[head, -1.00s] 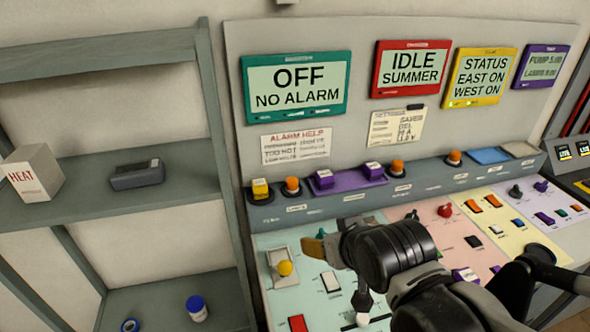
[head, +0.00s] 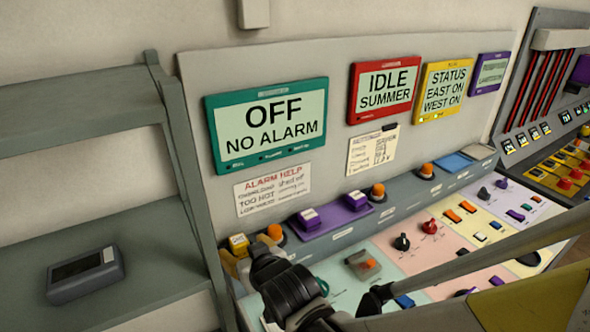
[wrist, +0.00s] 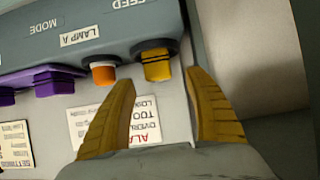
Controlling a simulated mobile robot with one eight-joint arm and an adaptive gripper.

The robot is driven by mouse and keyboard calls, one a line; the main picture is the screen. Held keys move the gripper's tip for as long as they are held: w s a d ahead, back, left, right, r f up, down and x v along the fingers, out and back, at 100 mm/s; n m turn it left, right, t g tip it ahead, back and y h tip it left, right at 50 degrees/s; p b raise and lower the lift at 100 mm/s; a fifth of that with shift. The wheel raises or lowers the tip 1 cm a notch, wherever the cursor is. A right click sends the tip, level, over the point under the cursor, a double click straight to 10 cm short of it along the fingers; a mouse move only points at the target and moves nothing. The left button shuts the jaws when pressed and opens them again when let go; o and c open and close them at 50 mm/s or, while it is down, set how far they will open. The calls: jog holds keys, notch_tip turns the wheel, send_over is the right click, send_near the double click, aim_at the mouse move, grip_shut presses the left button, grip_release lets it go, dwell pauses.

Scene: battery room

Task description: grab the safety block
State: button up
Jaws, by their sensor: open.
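A yellow block with a dark band, which looks like the safety block (head: 238,244), sits at the left end of the grey ledge. In the wrist view the yellow block (wrist: 156,65) is ahead, between or just beyond my fingertips. My gripper (wrist: 160,80) is open, one yellow finger on each side of the block's line. The left fingertip is close to the orange lamp. I cannot tell whether either finger touches the block. In the head view my gripper (head: 240,266) is just below the block, partly hidden by its own wrist.
An orange lamp (wrist: 103,73) stands right beside the block. Purple switches (head: 308,220) follow along the ledge. A grey shelf (head: 150,275) with a dark grey device (head: 86,274) is to the left. The control desk with knobs and buttons lies below the ledge.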

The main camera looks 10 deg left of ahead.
aim_at(242, 245)
jog(key=b+x, duration=0.2)
jog(key=x, duration=0.3)
jog(key=shift+w, duration=0.15)
jog(key=c, duration=1.3)
